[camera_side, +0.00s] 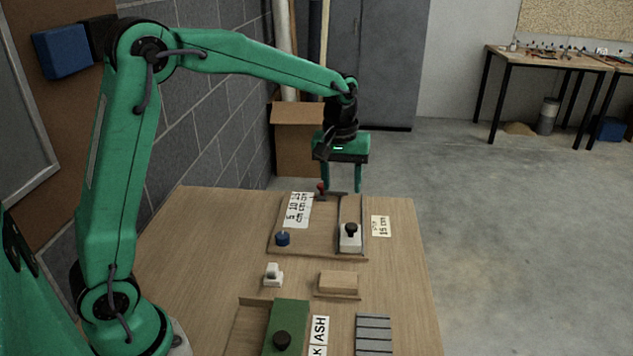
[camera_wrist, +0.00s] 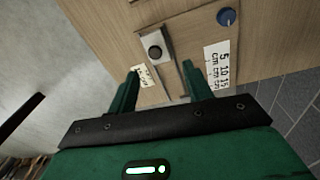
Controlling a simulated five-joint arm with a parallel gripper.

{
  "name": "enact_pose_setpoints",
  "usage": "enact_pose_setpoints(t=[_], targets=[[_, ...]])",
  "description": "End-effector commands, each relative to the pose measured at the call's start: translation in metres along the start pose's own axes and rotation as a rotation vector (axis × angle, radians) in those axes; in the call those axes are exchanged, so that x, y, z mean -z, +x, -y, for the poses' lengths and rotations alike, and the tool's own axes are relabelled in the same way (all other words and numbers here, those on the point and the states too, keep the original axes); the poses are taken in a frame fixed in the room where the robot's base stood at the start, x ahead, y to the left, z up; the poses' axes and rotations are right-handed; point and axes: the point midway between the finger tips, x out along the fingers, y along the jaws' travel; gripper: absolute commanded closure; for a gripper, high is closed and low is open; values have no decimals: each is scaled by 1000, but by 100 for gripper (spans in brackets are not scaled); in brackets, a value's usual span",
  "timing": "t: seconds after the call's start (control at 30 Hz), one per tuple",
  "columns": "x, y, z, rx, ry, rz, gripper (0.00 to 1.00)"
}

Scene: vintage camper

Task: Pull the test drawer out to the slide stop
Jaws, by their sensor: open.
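A white block with a black knob (camera_side: 350,240) sits at the near end of a narrow track on a wooden board; I take it for the test drawer. It also shows in the wrist view (camera_wrist: 155,60). A label reading 15 cm (camera_side: 381,226) lies to the right of the track, and a 5, 10, 15 cm scale (camera_side: 299,210) to its left. My gripper (camera_side: 341,190) is open and empty, over the far end of the board, apart from the knob. In the wrist view the knob lies ahead of the fingers (camera_wrist: 160,72), between their lines.
A blue knob (camera_side: 282,238) stands on the board's left. A small red piece (camera_side: 321,187) is close to my left finger. Nearer are a small white piece (camera_side: 272,275), a wooden block (camera_side: 338,284), a green box with a dark knob (camera_side: 290,325) and a grey slatted piece (camera_side: 373,334).

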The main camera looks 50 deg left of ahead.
Motion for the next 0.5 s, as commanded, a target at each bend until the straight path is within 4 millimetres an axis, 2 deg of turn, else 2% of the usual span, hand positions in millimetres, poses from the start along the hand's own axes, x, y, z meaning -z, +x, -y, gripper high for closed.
enact_pose_setpoints(t=[0.03,0.23,0.5], targets=[[6,11,-4,11,-22,14,50],[22,40,-17,39,-93,46,50],[28,54,-22,53,-127,60,50]])
